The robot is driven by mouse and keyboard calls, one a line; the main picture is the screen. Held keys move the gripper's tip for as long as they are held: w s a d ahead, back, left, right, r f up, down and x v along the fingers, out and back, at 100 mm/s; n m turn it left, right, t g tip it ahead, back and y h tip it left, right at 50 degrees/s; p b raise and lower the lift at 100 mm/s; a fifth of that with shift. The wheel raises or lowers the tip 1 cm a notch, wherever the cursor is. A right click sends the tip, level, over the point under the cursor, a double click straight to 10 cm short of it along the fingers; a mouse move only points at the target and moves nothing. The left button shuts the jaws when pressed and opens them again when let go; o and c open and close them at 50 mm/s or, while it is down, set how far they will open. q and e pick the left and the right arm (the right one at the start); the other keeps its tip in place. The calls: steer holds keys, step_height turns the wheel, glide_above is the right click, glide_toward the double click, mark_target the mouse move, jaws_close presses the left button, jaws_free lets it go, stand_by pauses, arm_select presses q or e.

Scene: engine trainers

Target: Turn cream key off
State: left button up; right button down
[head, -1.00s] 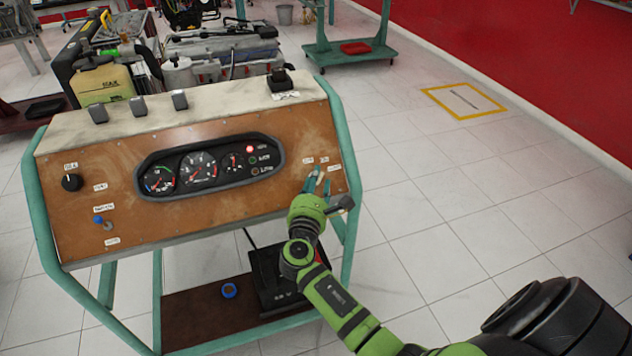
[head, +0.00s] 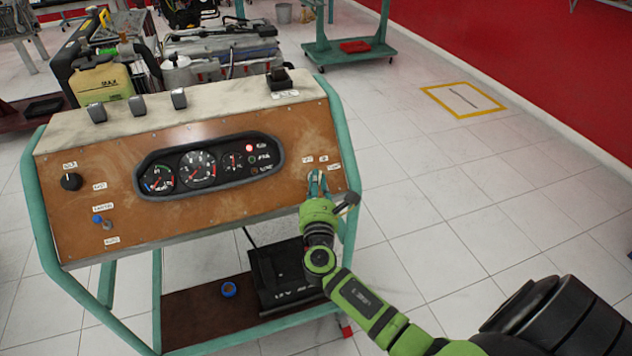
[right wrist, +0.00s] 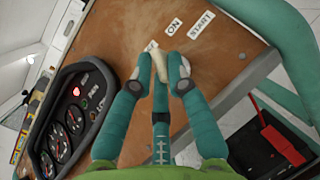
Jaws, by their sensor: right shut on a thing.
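The cream key (right wrist: 159,66) stands on the brown panel (right wrist: 120,35) of the engine trainer, below labels of which ON and START are readable in the right wrist view. A third label is partly hidden behind the key. My right gripper (right wrist: 160,82) is shut on the key, its teal fingers on either side of it. In the head view my right gripper (head: 316,182) is at the panel's right end and hides the key. My left gripper is not in view.
A gauge cluster (head: 210,166) with a lit red lamp sits mid-panel. A black knob (head: 71,182) and a blue-tipped switch (head: 98,219) are at the left. A black battery (head: 285,275) stands on the lower shelf.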

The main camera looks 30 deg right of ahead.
steer(key=n+y, duration=0.1)
steer(key=n+t+y, duration=0.1)
steer(key=n, duration=0.1)
steer(key=shift+s+d+f+n+t+b, duration=0.1)
steer(key=shift+d+f+n+t+b, duration=0.1)
steer(key=shift+n+t+b, duration=0.15)
steer(key=shift+n+t+y+b, duration=0.45)
steer(key=shift+n+t+y, duration=0.1)
steer(key=shift+n+y, duration=1.1)
steer(key=c, duration=1.2)
jaws_free()
steer(key=shift+r, duration=0.1)
steer(key=shift+s, duration=0.15)
steer(key=v, duration=1.2)
steer(key=shift+d, duration=0.2)
